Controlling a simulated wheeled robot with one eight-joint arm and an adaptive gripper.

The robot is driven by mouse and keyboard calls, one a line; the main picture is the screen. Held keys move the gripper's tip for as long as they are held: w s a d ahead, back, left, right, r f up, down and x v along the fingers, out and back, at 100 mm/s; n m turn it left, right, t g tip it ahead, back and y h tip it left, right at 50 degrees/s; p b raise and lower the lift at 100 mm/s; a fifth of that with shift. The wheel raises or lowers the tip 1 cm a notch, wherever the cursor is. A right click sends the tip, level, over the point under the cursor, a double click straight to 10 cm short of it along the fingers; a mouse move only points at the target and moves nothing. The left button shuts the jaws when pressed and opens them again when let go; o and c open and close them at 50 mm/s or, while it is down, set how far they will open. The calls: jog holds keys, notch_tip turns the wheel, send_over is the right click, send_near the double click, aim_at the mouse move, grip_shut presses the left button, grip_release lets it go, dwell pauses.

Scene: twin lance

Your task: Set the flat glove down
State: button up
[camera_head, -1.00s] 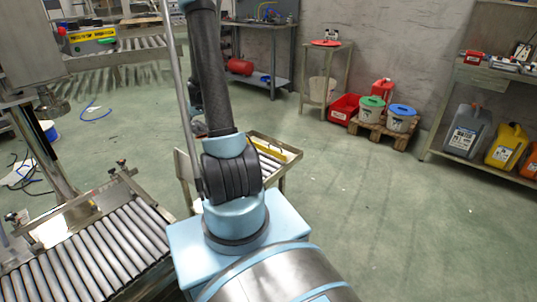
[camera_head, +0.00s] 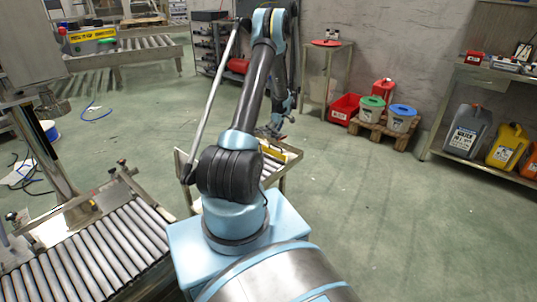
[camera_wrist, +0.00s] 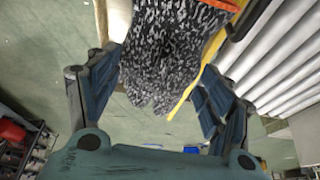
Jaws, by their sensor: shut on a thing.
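The glove (camera_wrist: 172,55), speckled dark grey and white, shows in the wrist view between the two fingers of my gripper (camera_wrist: 160,98), its finger ends pointing toward the camera. My gripper is shut on it. An orange and yellow edge lies along the glove's right side; I cannot tell whether it is part of the glove. In the head view my gripper (camera_head: 271,130) hangs above the small cart (camera_head: 293,165) behind my arm's base. The glove is too small or hidden to make out there.
The cart carries rollers (camera_wrist: 285,55) and a yellow item (camera_head: 272,152). A roller conveyor (camera_head: 95,250) stands at the left. A small stand (camera_head: 333,48), a red bin (camera_head: 343,108) and buckets on a pallet are farther back. The floor at right is clear.

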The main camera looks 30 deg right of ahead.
jog(key=shift+s+d+f, duration=0.25)
jog(key=shift+d+f, duration=0.3)
jog(key=shift+f, duration=2)
jog(key=shift+s+d+f, duration=0.3)
jog(key=shift+d+f, duration=0.2)
jog(key=shift+f, duration=2.05)
jog(key=shift+s+d+f, duration=0.25)
jog(key=shift+d+f, duration=0.3)
jog(key=shift+f, duration=2)
jog(key=o, duration=1)
jog(key=shift+c, duration=0.2)
jog(key=shift+r, duration=0.1)
